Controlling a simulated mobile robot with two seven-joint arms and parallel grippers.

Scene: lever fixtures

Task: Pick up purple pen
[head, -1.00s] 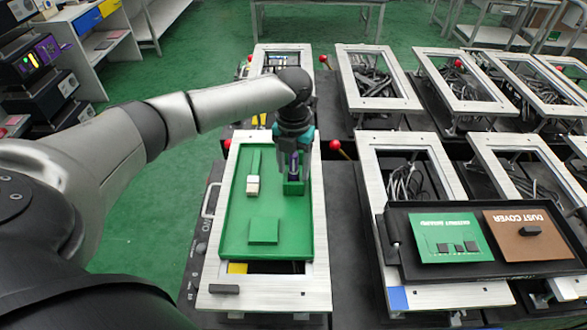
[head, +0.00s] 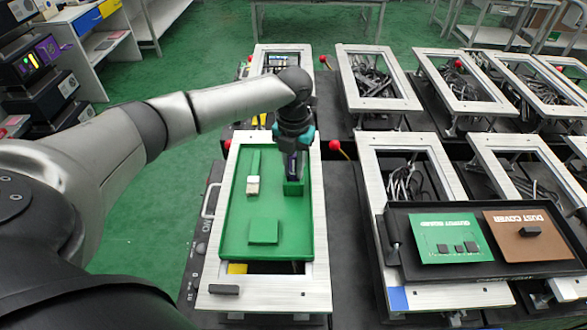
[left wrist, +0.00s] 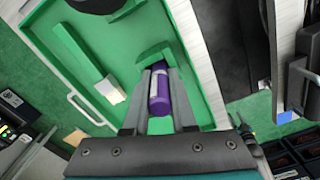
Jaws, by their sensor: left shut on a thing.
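The purple pen (left wrist: 160,92) is between the two fingers of my left gripper (left wrist: 159,85) in the left wrist view, and the gripper is shut on it. The pen is still at a small green holder (left wrist: 158,53) on the green tray (left wrist: 197,55). In the head view my left gripper (head: 293,172) points down over the holder (head: 294,190) at the tray's right side, and the fingers mostly hide the pen. I cannot tell whether the pen is clear of the holder's bottom. My right gripper is in neither view.
A white block (head: 253,185) and a low green block (head: 264,231) sit on the same tray. A silver frame (head: 318,240) surrounds the tray. A red-knobbed lever (head: 335,145) stands right of it. A black tray (head: 400,260) with labelled boards lies farther right.

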